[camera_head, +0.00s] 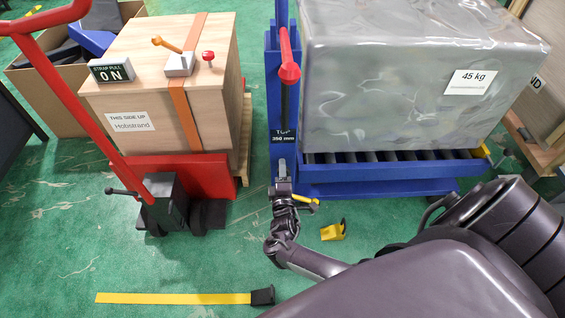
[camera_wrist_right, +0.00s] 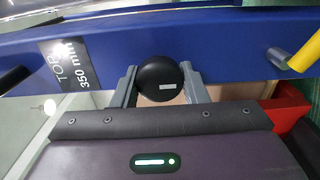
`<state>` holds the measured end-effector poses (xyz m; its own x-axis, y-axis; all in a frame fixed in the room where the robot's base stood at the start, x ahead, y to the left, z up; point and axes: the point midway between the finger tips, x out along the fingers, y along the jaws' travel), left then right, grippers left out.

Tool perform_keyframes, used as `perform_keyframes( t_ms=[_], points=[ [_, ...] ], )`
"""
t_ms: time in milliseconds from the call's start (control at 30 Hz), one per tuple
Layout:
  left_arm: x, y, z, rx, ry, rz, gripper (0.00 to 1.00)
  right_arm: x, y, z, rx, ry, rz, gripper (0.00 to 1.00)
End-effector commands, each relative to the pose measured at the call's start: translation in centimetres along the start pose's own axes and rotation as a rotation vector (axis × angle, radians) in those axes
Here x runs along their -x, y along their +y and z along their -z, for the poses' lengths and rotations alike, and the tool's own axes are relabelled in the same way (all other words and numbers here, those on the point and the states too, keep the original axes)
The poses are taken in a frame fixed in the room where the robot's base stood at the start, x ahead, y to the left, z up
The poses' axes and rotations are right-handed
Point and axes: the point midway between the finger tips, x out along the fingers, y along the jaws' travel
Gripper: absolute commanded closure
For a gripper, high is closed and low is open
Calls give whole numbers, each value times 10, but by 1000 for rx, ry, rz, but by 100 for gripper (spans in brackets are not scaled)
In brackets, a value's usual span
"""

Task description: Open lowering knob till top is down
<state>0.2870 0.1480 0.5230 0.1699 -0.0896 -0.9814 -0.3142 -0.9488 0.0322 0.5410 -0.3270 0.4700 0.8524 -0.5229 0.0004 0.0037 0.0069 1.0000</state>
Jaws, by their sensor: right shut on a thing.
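The lowering knob (camera_wrist_right: 160,79) is a round black knob with a small white mark, on the blue lift in the right wrist view. My right gripper (camera_wrist_right: 160,88) is shut on it, one grey finger on each side. In the head view my right gripper (camera_head: 282,188) is at the foot of the blue mast (camera_head: 275,100) and hides the knob. The "TOP 350 mm" label (camera_head: 284,135) is just above it. The lift's roller top (camera_head: 350,160) bears a wrapped block (camera_head: 400,90) marked 45 kg. My left gripper is not in view.
A yellow-handled lever (camera_head: 306,200) sticks out beside my gripper. A yellow chock (camera_head: 333,231) and a yellow strip (camera_head: 175,298) lie on the green floor. A red pallet truck (camera_head: 190,175) with a wooden crate (camera_head: 195,95) stands at the left.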

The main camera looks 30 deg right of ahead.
Motion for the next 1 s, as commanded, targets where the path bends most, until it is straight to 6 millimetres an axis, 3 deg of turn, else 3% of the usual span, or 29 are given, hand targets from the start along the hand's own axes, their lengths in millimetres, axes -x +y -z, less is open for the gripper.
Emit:
perform_keyframes(
  t_ms=[400, 433, 600, 867, 1000],
  points=[
    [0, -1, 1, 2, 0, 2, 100, 0, 1, 2, 7, 3, -1, 83],
    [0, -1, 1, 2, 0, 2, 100, 0, 1, 2, 7, 3, -1, 59],
    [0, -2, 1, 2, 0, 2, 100, 0, 0, 1, 7, 2, -1, 39],
    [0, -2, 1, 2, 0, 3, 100, 1, 0, 0, 7, 1, 0, 39],
    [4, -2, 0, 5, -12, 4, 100, 14, 1, 0, 7, 1, 2, 39]
  ],
)
